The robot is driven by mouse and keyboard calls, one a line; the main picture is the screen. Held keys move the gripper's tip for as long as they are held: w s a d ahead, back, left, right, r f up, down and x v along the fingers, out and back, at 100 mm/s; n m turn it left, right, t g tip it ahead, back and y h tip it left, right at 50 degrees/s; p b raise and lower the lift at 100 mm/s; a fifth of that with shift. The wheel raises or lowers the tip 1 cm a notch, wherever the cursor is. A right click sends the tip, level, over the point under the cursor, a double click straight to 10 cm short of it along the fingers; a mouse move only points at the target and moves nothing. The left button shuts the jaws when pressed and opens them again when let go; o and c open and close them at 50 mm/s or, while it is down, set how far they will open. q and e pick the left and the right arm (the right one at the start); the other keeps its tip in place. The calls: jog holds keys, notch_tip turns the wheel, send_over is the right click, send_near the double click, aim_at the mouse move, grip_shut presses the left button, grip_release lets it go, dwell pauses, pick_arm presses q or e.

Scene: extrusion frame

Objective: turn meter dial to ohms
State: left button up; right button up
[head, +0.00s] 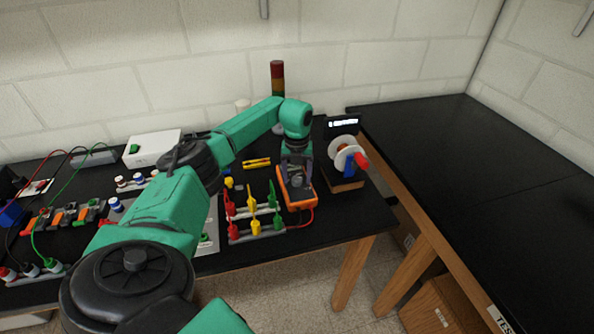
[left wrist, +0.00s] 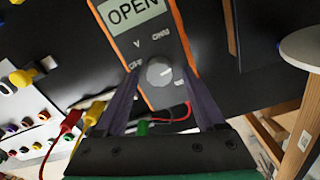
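The orange meter (head: 297,203) lies near the right front of the black table. In the left wrist view the meter (left wrist: 174,28) shows "OPEN" on its grey display (left wrist: 133,10), with V, OHM and OFF labels around the dial. The light grey round dial (left wrist: 159,72) is below the labels; its pointer seems to lean toward the OHM side, but this is not sharp. My left gripper (left wrist: 161,75) is above the meter, its two dark fingers on either side of the dial with small gaps. My right gripper is in neither view.
A white spool (head: 342,160) is close on the right, with a stack light (head: 277,80) behind. A second, mostly bare black table (head: 450,160) is at the right.

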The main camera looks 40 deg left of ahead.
aim_at(297, 180)
pick_arm(q)
notch_tip(297, 180, up, 15)
jog(key=b, duration=0.3)
jog(key=shift+f, duration=0.2)
